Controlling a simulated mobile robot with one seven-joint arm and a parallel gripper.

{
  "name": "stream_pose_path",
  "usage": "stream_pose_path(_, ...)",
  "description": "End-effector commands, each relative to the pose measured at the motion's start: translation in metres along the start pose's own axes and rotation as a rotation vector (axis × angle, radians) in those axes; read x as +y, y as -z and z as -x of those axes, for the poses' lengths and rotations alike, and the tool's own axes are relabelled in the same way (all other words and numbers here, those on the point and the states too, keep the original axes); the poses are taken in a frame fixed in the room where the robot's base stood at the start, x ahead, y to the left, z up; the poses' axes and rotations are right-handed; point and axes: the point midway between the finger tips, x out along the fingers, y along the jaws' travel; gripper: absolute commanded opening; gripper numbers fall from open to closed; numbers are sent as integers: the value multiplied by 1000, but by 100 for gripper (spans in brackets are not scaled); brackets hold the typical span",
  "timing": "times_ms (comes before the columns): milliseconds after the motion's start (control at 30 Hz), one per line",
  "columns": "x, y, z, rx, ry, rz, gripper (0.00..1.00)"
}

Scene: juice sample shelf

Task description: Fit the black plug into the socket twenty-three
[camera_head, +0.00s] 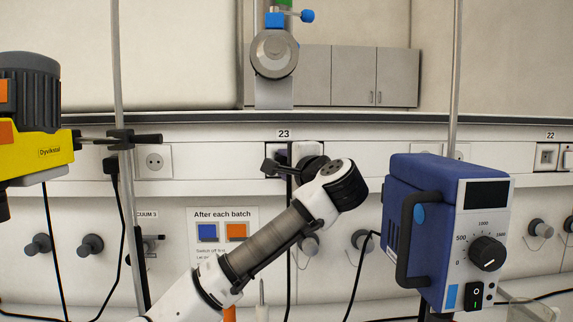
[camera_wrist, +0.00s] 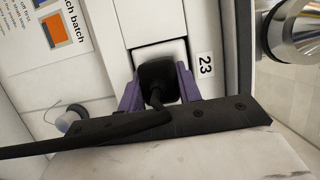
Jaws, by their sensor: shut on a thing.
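The black plug (camera_wrist: 155,88) is between the two purple fingers of my gripper (camera_wrist: 159,76) in the wrist view. Its black cord (camera_wrist: 75,136) runs off to the left. The plug is in front of the white socket twenty-three (camera_wrist: 163,51), beside the label 23 (camera_wrist: 205,64). It covers the socket's face, so I cannot tell whether it is touching, partly in or apart. In the head view the label 23 (camera_head: 283,134) is on the wall rail above the socket. My arm and gripper hide most of the socket and the plug there.
A blue device (camera_head: 425,230) with a dial stands at the right. A yellow and grey device (camera_head: 40,150) is at the left. Metal rods (camera_head: 454,75) stand upright in front of the wall. Socket 22 (camera_head: 546,157) is far right; another white socket (camera_head: 154,162) is left.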

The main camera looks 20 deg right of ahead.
Motion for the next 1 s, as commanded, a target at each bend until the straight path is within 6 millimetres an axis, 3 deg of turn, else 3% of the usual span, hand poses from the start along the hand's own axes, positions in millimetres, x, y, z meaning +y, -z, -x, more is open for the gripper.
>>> stream_pose_path(1000,0,4,-11,0,0,0,3)
